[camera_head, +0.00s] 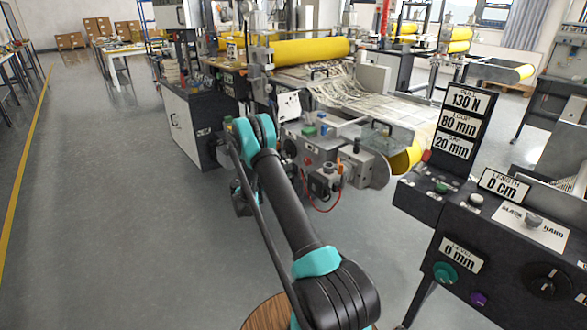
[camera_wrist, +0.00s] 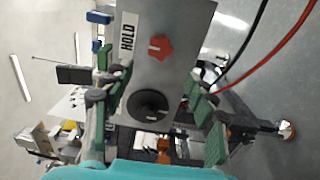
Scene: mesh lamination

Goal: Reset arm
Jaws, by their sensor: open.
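My arm rises from the bottom of the head view, bends at a teal joint and drops behind itself toward the machine's near side. My gripper (camera_wrist: 150,100) is open in the wrist view, with a green-padded finger at either side and nothing between them. Behind the fingers is a grey machine panel (camera_wrist: 185,35) with a HOLD label (camera_wrist: 127,37), a red star knob (camera_wrist: 161,47) and a black round knob (camera_wrist: 148,106). The gap between fingers and panel cannot be judged. In the head view the fingers are mostly hidden behind my arm.
The laminating machine (camera_head: 320,145) with a yellow roller (camera_head: 310,51) stands ahead. A control console (camera_head: 470,225) with display signs stands close at right. The floor (camera_head: 95,210) at left is clear.

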